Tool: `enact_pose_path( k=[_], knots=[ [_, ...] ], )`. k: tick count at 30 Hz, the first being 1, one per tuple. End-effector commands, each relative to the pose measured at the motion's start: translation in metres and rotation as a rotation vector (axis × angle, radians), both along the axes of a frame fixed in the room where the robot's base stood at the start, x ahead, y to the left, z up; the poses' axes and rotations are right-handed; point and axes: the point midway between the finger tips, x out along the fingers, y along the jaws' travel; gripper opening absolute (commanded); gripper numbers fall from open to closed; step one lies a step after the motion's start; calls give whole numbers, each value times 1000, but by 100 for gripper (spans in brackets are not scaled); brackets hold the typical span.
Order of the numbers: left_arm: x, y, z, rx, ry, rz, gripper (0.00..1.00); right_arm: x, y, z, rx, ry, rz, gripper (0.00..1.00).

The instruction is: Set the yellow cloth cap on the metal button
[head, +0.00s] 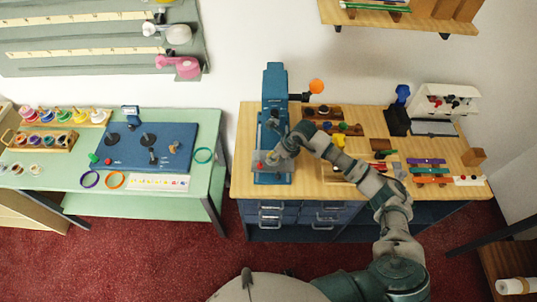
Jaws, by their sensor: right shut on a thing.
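My right gripper (276,156) is over the lower plate of the blue press (274,88), in front of its column. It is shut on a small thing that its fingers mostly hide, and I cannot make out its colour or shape. I cannot pick out the metal button; the gripper covers much of the press base (272,178). A yellow piece (339,141) shows just behind my right forearm, and I cannot tell whether it is a cloth cap. My left gripper is not in view.
The press has an orange-knobbed lever (316,87). A wooden rack (322,112) stands behind my arm. Coloured strips (430,170) lie at right. A green table (215,150) with a blue board (150,145) stands left, across a gap.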

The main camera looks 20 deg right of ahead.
Motion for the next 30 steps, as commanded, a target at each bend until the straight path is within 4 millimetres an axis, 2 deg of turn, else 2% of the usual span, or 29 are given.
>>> enact_pose_path(
  k=[11,14,23,26,30],
  knots=[
    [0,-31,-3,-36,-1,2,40,5,10,1,-17,2,-1,36],
    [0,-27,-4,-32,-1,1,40,6,11,1,-18,2,0,36],
    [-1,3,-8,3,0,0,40,10,-5,0,-7,0,0,36],
    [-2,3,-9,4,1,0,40,11,-10,0,-5,0,-1,36],
    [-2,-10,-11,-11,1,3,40,14,-12,0,-4,1,-3,36]
  ],
)
